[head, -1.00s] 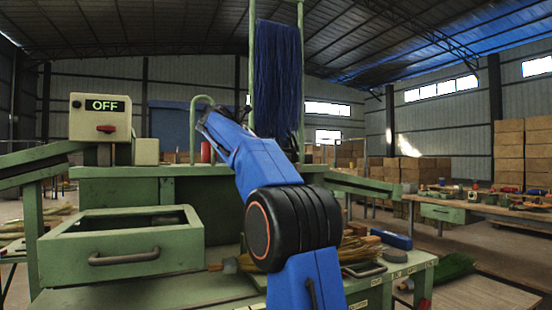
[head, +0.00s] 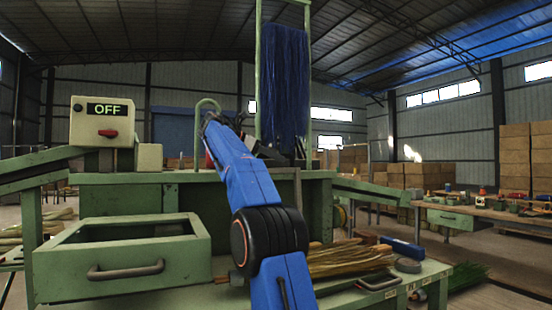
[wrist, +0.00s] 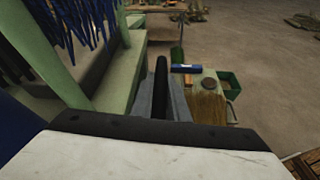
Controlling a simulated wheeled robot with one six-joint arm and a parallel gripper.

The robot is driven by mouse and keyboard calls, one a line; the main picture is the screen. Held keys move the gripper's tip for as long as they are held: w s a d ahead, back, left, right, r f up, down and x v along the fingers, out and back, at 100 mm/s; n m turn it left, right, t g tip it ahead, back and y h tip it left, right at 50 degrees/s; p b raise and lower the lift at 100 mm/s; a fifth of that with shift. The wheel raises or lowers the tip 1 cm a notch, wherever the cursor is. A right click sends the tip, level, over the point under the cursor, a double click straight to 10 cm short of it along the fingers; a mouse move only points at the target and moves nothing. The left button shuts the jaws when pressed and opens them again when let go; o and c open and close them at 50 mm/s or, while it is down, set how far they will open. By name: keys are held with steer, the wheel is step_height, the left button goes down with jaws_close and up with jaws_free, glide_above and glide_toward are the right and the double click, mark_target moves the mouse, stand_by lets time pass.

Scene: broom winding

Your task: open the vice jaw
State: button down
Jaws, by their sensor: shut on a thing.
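My gripper (wrist: 160,108) is at the lower middle of the wrist view. Its grey fingers are shut on an upright dark bar (wrist: 160,75), which looks like a handle or lever. In the head view my blue arm reaches up to the green machine, and its end lies among dark parts below the hanging blue bristles (head: 284,90). The blue bristles also show at the upper left of the wrist view (wrist: 75,20). I cannot make out the vice jaw clearly, nor whether it is open.
A control box (head: 101,121) reading OFF with a red switch stands at left. Below it is a green drawer (head: 120,262). Straw bundles (head: 345,260) and a blue block (head: 403,246) lie on the bench at right. A green upright (wrist: 40,45) stands close at left in the wrist view.

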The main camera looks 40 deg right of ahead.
steer(key=c, duration=1.7)
jaws_free()
steer(key=shift+v, duration=3.7)
steer(key=shift+a, duration=0.1)
